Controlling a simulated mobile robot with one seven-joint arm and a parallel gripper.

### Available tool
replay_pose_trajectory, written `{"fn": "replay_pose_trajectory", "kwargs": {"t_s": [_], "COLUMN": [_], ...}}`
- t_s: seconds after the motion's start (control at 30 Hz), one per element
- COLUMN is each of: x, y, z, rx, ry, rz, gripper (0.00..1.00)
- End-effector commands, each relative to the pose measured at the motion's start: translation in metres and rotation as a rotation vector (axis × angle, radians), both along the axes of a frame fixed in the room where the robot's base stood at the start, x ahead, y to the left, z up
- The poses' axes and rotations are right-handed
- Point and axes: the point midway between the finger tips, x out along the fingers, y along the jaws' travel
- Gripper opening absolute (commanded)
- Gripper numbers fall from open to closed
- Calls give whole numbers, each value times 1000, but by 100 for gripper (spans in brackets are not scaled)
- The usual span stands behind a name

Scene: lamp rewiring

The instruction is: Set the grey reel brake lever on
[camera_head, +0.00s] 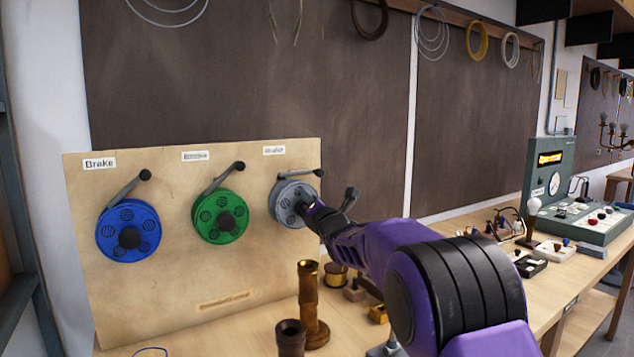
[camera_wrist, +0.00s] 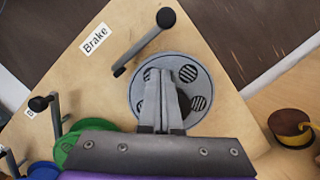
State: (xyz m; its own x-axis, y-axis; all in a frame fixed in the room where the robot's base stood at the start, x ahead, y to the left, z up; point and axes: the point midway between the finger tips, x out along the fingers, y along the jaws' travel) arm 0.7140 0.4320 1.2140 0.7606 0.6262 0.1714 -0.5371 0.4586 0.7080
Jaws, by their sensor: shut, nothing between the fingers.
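The grey reel (camera_head: 283,202) is the rightmost of three on an upright wooden board. Its grey brake lever (camera_head: 299,174) sits above it, ending in a black knob at the right. The lever lies nearly level, flatter than the other two. In the wrist view, the lever (camera_wrist: 142,44) is up and left of the fingers, apart from them, about parallel to its "Brake" label. My gripper (camera_head: 309,209) is shut and empty in front of the grey reel; in the wrist view its fingertips (camera_wrist: 173,73) overlap the reel's face. I cannot tell whether they touch it. They hide part of the hub.
A green reel (camera_head: 233,231) and a blue reel (camera_head: 112,239), with levers slanting up right, are to the left. Brown turned posts (camera_head: 309,290) and a copper-coloured spool (camera_head: 336,277) stand on the bench below. A green test instrument (camera_head: 545,178) stands at right.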

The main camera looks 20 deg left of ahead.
Motion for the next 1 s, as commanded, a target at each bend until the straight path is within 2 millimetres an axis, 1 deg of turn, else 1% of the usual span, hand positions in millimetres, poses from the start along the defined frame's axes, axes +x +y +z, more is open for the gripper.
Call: {"fn": "replay_pose_trajectory", "kwargs": {"t_s": [0.03,0.1,0.2,0.3,0.77,1.0], "x": [6,12,18,21,22,28], "y": [-4,-9,-14,-17,-18,-18], "z": [8,16,24,27,28,29], "rx": [1,0,-1,0,-3,-35], "ry": [-2,-1,-2,0,-3,-40], "rz": [-4,-3,-2,-1,-1,-1], "gripper": [0,0,0,0,0,0]}}
